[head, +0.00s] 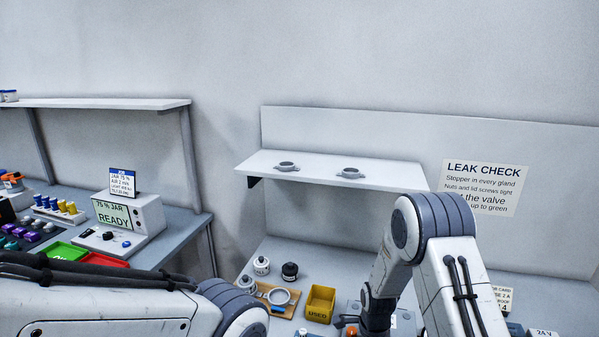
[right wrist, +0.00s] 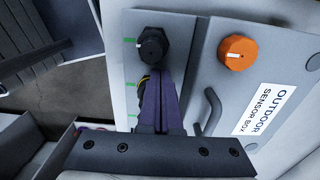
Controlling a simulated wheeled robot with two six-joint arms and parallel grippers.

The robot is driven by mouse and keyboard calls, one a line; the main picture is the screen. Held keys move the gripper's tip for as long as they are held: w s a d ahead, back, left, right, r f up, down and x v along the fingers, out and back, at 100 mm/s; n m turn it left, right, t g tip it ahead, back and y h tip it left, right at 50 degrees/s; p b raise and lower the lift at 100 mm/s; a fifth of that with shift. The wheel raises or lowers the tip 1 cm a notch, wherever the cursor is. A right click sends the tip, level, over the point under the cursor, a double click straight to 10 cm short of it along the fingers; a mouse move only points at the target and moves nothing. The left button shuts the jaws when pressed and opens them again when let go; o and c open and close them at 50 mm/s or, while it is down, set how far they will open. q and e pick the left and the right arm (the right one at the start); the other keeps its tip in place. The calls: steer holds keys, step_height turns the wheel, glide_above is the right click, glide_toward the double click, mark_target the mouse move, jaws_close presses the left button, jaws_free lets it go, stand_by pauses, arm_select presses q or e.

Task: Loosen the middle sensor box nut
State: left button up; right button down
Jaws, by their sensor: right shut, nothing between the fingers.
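The outdoor sensor box (right wrist: 192,75) fills much of the right wrist view, with a white label, an orange knob (right wrist: 237,56) and a bent grey handle. A black nut (right wrist: 150,43) stands at the top of its left side, beside a green mark. Below it, a dark part with a bit of yellow (right wrist: 144,84) shows beside the second green mark, mostly hidden by my fingers. My right gripper (right wrist: 158,76) is shut and empty, its fingertips just below the top nut. Whether they touch anything is unclear. My left gripper is outside the view.
In the head view, a yellow bin (head: 320,303) marked USED stands on the bench. Beside it are a wooden board with a ring (head: 279,296) and small jars (head: 290,271). A shelf (head: 315,168) with two grey fittings hangs above. A side bench with a READY display (head: 114,215) is at left.

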steer(key=shift+s+d, duration=0.2)
steer(key=shift+d, duration=0.05)
stand_by(0.3)
steer(key=shift+s+a, duration=0.2)
steer(key=shift+s, duration=0.2)
steer(key=shift+s+a, duration=0.1)
steer(key=shift+s, duration=0.25)
steer(key=shift+a, duration=0.2)
steer(key=shift+a, duration=0.15)
step_height(320, 180, up, 6)
steer(key=p, duration=0.5)
steer(key=shift+w, duration=0.1)
